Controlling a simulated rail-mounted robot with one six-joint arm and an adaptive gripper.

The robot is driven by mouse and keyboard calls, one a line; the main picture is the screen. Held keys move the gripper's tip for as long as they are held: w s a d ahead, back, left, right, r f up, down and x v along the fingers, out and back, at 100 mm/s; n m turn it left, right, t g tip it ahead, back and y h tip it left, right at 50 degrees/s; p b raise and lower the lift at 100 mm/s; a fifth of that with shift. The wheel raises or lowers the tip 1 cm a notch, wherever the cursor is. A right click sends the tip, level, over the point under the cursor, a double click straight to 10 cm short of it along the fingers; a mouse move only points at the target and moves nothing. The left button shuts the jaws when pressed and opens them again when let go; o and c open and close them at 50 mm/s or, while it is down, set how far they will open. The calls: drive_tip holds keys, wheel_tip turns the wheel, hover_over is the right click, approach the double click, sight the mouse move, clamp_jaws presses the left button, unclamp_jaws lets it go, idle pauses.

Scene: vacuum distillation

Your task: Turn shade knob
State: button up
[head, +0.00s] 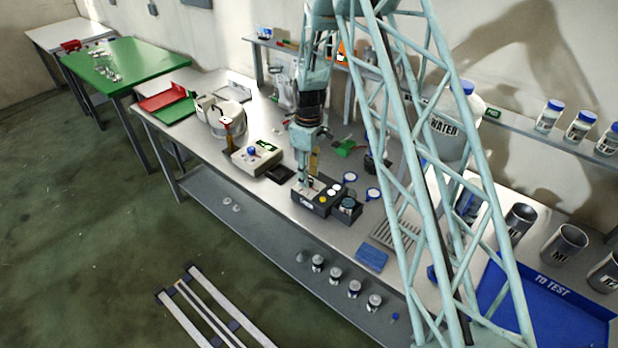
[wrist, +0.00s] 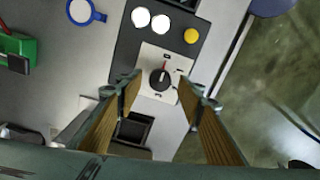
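The knob (wrist: 160,79) is a small black dial with a light line on it, set on a white plate (wrist: 151,62) with a red mark just beside it. The plate lies on top of a dark box (head: 320,200), next to white round caps (wrist: 150,19) and a yellow one (wrist: 191,36). My gripper (wrist: 160,91) points down over the box, with one finger on each side of the knob and visible gaps between. It is open and empty. In the head view my gripper (head: 307,178) hides the knob; contact cannot be told.
A blue-rimmed round dish (wrist: 81,11) and a green item (wrist: 17,45) lie left of the box in the wrist view. A beige device with a blue knob (head: 256,158) stands left on the bench. The bench's front edge is close to the box.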

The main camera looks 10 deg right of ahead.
drive_tip(key=shift+f, duration=0.7)
drive_tip(key=c, duration=0.9)
drive_tip(key=shift+o, duration=0.2)
drive_tip(key=shift+m+b, duration=0.4)
drive_tip(key=shift+m, duration=0.1)
drive_tip(key=m+b, duration=0.2)
drive_tip(key=m, duration=0.2)
drive_tip(key=shift+f+b, duration=0.1)
drive_tip(key=shift+b, duration=0.25)
drive_tip(key=m+b, duration=0.2)
drive_tip(key=m, duration=0.3)
drive_tip(key=shift+m+b, duration=0.4)
drive_tip(key=o, duration=0.9)
drive_tip(key=shift+c, duration=0.2)
